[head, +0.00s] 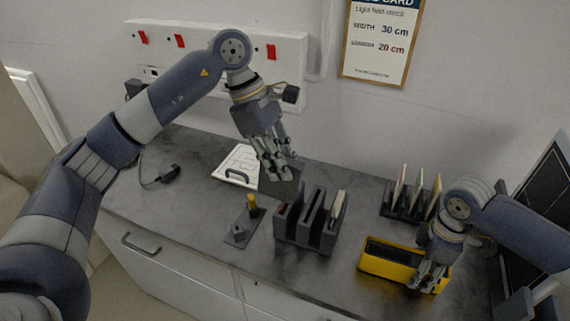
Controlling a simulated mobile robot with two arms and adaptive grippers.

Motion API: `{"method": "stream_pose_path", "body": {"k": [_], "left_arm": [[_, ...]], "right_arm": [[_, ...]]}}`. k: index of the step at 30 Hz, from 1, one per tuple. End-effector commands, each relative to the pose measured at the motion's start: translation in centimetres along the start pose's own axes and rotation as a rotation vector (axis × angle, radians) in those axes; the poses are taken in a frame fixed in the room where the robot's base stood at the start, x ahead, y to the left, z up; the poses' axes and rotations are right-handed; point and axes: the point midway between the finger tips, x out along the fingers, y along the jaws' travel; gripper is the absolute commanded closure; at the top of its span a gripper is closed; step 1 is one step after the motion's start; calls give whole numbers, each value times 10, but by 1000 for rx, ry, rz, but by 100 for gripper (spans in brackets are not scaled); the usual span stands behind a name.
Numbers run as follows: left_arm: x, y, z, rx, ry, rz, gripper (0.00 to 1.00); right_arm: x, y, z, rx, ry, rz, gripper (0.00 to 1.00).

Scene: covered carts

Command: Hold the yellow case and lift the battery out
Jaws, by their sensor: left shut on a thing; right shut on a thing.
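The yellow case (375,266) lies on the dark worktop at the right, with a dark hollow showing along its top. My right gripper (427,284) is shut on the case's right part and hides some of it. My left gripper (277,172) is up and to the left, shut on a dark grey block (284,186), which looks like the battery. The block is well clear of the case and appears raised above the worktop; the fingers hide its upper part.
A dark slotted holder (305,236) stands between the grippers. The front left worktop (170,215) is clear.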

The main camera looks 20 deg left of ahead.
Motion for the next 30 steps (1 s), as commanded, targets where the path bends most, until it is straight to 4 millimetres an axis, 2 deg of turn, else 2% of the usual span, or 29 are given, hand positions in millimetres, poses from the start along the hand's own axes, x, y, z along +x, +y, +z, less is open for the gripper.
{"method": "stream_pose_path", "body": {"k": [2, 3, 5, 6, 15, 19, 23, 30], "left_arm": [[0, 0, 1, 1, -2, 1, 100], [0, 0, 1, 1, -2, 1, 100], [0, 0, 1, 1, -2, 1, 100], [0, 0, 1, 1, -2, 1, 100], [0, 0, 1, 1, -3, 2, 100], [0, 0, 1, 1, -3, 2, 100], [0, 0, 1, 1, -3, 2, 100], [0, 0, 1, 1, -3, 2, 100]], "right_arm": [[0, 0, 0, 0, 1, 1, 82], [0, 0, 0, 0, 1, 1, 48], [0, 0, 0, 0, 0, 1, 34], [0, 0, 0, 0, 0, 1, 31], [-1, 0, 0, 0, 0, 0, 31], [-8, 1, -1, -1, 2, 2, 31], [-30, 1, 0, -1, 2, 4, 31], [-82, 1, -1, 0, 2, 3, 31]]}}
